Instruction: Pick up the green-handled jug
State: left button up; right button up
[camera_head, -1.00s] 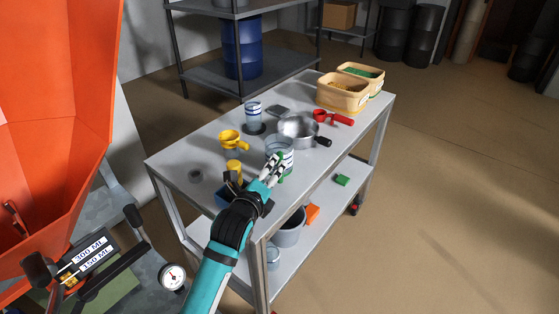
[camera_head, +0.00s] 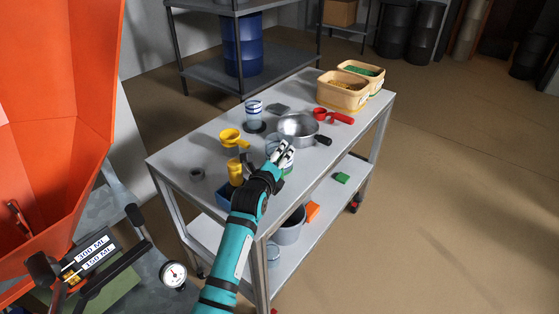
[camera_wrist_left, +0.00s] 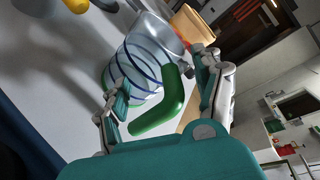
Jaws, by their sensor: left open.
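The green-handled jug is a clear jug with blue rings (camera_wrist_left: 140,65) and a thick green handle (camera_wrist_left: 165,103). In the left wrist view the handle lies between the two open fingers of my left gripper (camera_wrist_left: 160,92); I cannot tell whether they touch it. My right gripper is not in view.
On the cart top (camera_head: 185,160) stand a metal pan (camera_head: 297,128), a yellow measuring cup (camera_head: 231,138), a red scoop (camera_head: 335,116), a blue-ringed cup (camera_head: 253,113) and wooden bins (camera_head: 342,98). An orange hopper (camera_head: 60,110) rises at the left.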

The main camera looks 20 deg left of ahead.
pick_arm(q)
jog(key=shift+s+f, duration=0.1)
jog(key=shift+s, duration=0.05)
jog(key=c, duration=1.4)
jog(key=shift+f, duration=0.2)
jog(key=shift+r, duration=0.1)
jog(key=r, duration=1)
jog(key=shift+w+r, duration=0.15)
jog(key=shift+w, duration=0.05)
jog(key=shift+r, duration=0.15)
